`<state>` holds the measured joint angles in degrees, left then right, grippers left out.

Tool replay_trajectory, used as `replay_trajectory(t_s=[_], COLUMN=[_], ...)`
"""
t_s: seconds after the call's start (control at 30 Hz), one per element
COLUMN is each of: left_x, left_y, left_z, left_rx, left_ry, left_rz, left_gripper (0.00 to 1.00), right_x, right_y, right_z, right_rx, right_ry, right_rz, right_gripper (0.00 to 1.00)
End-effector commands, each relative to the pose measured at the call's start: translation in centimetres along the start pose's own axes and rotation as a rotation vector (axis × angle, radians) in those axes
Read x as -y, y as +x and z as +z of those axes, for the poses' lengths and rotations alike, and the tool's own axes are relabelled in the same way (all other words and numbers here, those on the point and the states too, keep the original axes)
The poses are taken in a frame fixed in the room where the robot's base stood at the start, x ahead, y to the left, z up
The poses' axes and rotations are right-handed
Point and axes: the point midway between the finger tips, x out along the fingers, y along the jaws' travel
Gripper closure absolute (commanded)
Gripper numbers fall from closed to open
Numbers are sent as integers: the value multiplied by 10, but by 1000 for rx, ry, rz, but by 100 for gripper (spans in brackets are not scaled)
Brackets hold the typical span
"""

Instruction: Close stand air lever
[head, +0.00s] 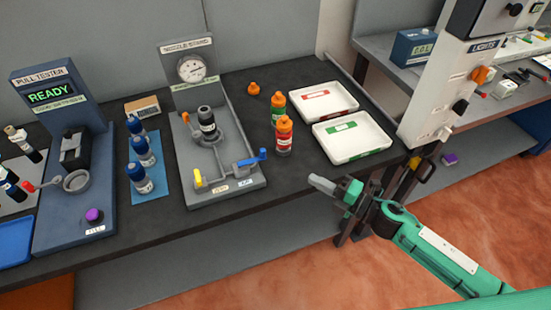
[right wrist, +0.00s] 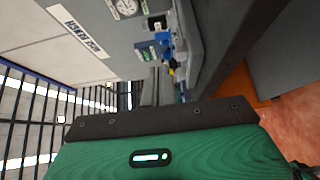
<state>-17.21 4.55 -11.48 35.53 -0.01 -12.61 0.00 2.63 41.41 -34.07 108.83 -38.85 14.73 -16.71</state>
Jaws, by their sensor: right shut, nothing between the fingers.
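The nozzle stand (head: 222,190) is a grey stand on the dark bench with a round gauge (head: 192,69) on its back plate. The blue air lever (head: 250,158) is at the front right of its base, above a small label, and points to the right. A yellow lever (head: 197,178) is at the front left and points up and toward the back. A dark nozzle piece (head: 207,122) stands in the middle. My right gripper (head: 318,183) is shut and empty, off the bench's front edge, right of the stand and apart from the blue lever. My left gripper is out of view.
Orange-capped bottles (head: 284,135) and two white trays (head: 352,136) stand right of the stand. Blue-capped bottles (head: 141,150) on a blue mat and the pull tester (head: 70,150) stand to its left. The bench front (head: 295,188) between the stand and my right gripper is clear.

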Motion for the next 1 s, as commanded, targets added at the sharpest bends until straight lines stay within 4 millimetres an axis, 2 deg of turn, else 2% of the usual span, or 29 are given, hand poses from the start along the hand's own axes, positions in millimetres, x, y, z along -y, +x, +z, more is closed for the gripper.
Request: replay_trajectory(t_s=[0.13,0.27,0.7,1.0], left_x=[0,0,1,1], left_y=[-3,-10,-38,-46], left_z=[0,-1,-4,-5], left_rx=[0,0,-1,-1], left_ry=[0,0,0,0], left_rz=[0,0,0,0], left_gripper=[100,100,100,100], right_x=[-1,-3,-4,-1], right_y=[6,22,108,137], right_z=[1,1,0,0], right_rx=[2,2,2,2], right_ry=[1,1,3,2], right_rz=[1,2,2,1], right_gripper=[100,100,100,100])
